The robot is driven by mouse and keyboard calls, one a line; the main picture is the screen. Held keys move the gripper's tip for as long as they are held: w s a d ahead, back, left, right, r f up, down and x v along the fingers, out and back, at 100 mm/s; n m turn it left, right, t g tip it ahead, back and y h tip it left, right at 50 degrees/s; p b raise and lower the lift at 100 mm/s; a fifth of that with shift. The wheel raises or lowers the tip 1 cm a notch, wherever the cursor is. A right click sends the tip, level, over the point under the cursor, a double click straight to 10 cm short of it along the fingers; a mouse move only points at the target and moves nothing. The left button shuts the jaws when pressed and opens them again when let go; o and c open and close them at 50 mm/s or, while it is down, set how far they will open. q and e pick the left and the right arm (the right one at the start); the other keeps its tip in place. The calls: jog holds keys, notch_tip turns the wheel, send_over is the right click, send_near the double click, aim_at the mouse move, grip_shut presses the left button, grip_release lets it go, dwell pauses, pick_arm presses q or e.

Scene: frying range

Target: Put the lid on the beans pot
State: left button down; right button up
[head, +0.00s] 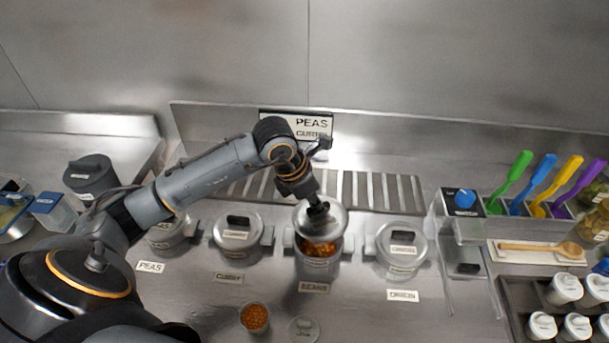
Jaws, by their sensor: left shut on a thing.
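The beans pot (318,266) stands behind the label reading BEANS (314,287); orange-brown food shows in its partly uncovered front. A round steel lid (335,222) is over the pot's back part, tilted, and I cannot tell whether it touches the rim. My left gripper (318,212) is shut on the lid's knob from above; the fingertips are partly hidden against the dark knob. My right gripper is not in view.
Lidded pots stand on both sides: curry (238,233) and peas (170,232) at left, onion (402,245) at right. A small cup of beans (254,318) and a clear round lid (303,328) are in front. Coloured-handled utensils (540,180) stand at right.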

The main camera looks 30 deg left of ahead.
aim_at(312, 215)
pick_arm(q)
jog(key=shift+s+f, duration=0.15)
jog(key=shift+f+b, duration=1.55)
jog(key=shift+f, duration=0.95)
jog(key=shift+f+b, duration=0.45)
jog(key=shift+b, duration=0.05)
jog(key=shift+f+b, duration=0.3)
jog(key=shift+b, duration=0.45)
jog(key=c, duration=1.2)
grip_release()
jog(key=shift+o, duration=0.3)
jog(key=o, duration=0.4)
